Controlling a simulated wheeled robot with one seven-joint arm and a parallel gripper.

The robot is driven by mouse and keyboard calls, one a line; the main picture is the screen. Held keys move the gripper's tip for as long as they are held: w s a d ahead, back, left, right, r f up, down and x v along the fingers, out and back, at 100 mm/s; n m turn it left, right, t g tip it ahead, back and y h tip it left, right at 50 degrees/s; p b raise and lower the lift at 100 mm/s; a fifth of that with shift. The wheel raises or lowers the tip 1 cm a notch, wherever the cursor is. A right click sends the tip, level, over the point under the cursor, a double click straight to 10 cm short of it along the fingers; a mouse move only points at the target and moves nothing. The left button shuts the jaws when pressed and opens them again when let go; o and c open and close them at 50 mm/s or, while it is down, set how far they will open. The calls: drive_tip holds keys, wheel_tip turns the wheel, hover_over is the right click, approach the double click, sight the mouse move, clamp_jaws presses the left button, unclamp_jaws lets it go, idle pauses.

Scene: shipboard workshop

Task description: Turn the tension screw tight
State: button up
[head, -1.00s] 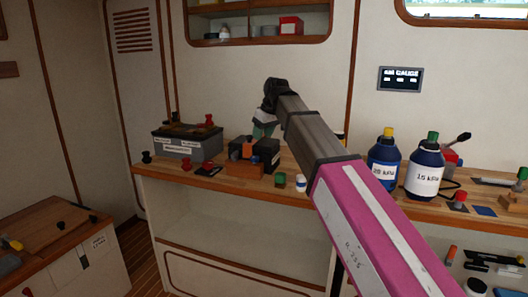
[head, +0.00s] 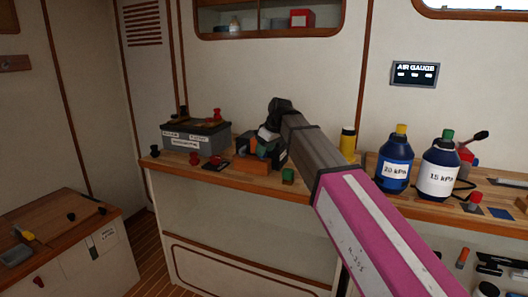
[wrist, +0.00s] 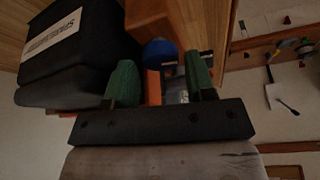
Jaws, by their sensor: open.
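My gripper (head: 264,142) is over a black and orange device (head: 262,167) on the wooden bench in the head view, and my arm partly hides it. In the wrist view my gripper (wrist: 161,80) is open, with a green finger on each side. Between and beyond the fingers are a round blue knob (wrist: 158,50), an orange strip (wrist: 153,88) and a small grey metal part. The fingers look apart from the knob. I cannot tell for sure which part is the tension screw. A black block with a white label (wrist: 52,34) stands close left of the fingers.
A grey battery-like box (head: 195,138) with red and black knobs stands left of the device. A yellow cylinder (head: 348,141) and two blue bottles (head: 395,165) stand further right. An air gauge panel (head: 415,74) hangs on the wall.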

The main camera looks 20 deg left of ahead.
drive_tip(key=shift+a+f, duration=0.2)
drive_tip(key=shift+f, duration=0.35)
drive_tip(key=c, duration=0.7)
drive_tip(key=shift+o, duration=0.3)
drive_tip(key=shift+m+t, duration=0.3)
drive_tip(key=shift+m, duration=0.5)
drive_tip(key=o, duration=0.6)
drive_tip(key=shift+o, duration=0.2)
drive_tip(key=shift+r, duration=0.1)
drive_tip(key=v, duration=1)
drive_tip(key=shift+r, duration=0.35)
